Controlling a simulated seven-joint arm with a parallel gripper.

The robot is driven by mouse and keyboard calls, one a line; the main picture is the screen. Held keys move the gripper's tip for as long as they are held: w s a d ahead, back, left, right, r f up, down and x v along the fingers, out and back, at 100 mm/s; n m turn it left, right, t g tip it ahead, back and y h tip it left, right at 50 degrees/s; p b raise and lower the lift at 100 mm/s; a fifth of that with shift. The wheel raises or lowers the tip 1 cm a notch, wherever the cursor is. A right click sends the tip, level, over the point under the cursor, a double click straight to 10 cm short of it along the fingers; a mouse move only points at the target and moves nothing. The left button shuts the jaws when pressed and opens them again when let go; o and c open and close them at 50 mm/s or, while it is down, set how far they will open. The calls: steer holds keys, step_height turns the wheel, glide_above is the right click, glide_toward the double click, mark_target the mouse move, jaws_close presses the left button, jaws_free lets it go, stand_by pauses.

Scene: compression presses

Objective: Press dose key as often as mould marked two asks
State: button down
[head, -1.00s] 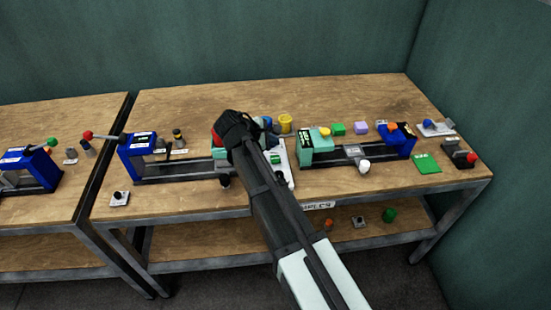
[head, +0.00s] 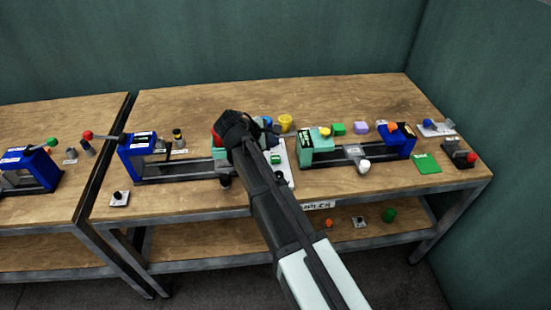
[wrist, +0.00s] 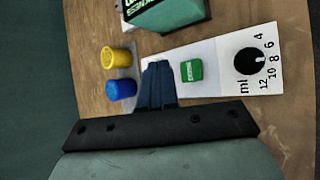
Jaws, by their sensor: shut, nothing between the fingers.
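A green key (wrist: 191,70) with small unreadable white lettering sits on a white panel (wrist: 215,55) in the wrist view. A black dial (wrist: 249,61) with marks 4 to 12 and "ml" is on the same panel. My gripper (wrist: 158,66) is shut and empty, its fingertips over the panel's end, beside the green key and apart from it in the picture. In the head view the green key (head: 275,158) shows just right of my arm, which hides the fingertips and part of the panel (head: 287,178). I cannot make out a mould marked two.
A yellow cylinder (wrist: 116,56) and a blue cylinder (wrist: 121,90) stand beside the panel. Presses with blue ends (head: 137,158) and teal ends (head: 318,145) flank my arm. Small coloured blocks, such as a green one (head: 338,128), stand behind the right press.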

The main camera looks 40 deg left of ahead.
mark_target(274, 160)
steer(key=r, duration=0.4)
steer(key=shift+w+d+r, duration=0.1)
steer(key=shift+d+r, duration=0.1)
steer(key=shift+d, duration=0.05)
steer(key=shift+f, duration=4.4)
steer(key=shift+f, duration=0.25)
steer(key=shift+f, duration=0.2)
steer(key=shift+f, duration=0.1)
